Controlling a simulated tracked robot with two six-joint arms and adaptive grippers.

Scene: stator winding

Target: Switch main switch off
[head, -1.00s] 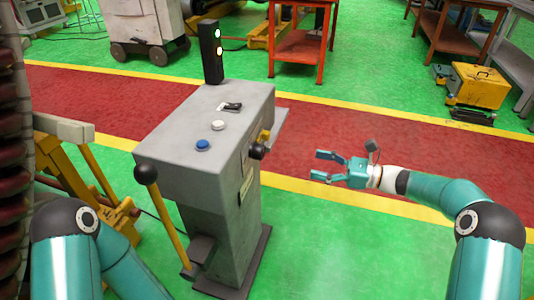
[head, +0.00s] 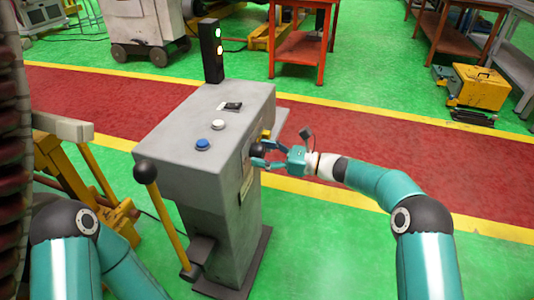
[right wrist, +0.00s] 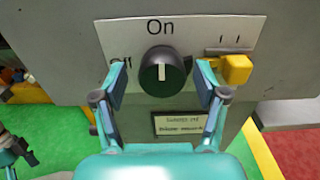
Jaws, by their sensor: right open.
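The main switch is a black round knob (right wrist: 161,71) on a plate marked On and Off, on the side of the grey console (head: 205,130). Its white mark points up at On. In the head view the knob (head: 257,150) is partly hidden by my right gripper (head: 262,154). My right gripper also shows in the right wrist view (right wrist: 160,82), open, with one finger on each side of the knob. I cannot tell whether the fingers touch it. My left gripper is not in view; only my left arm shows at the lower left.
A yellow part (right wrist: 236,69) sticks out right of the knob in the wrist view. The console top has a blue button (head: 203,144), a white button (head: 218,124) and a lit signal post (head: 211,50). A black-knobbed lever (head: 146,172) stands at its left front.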

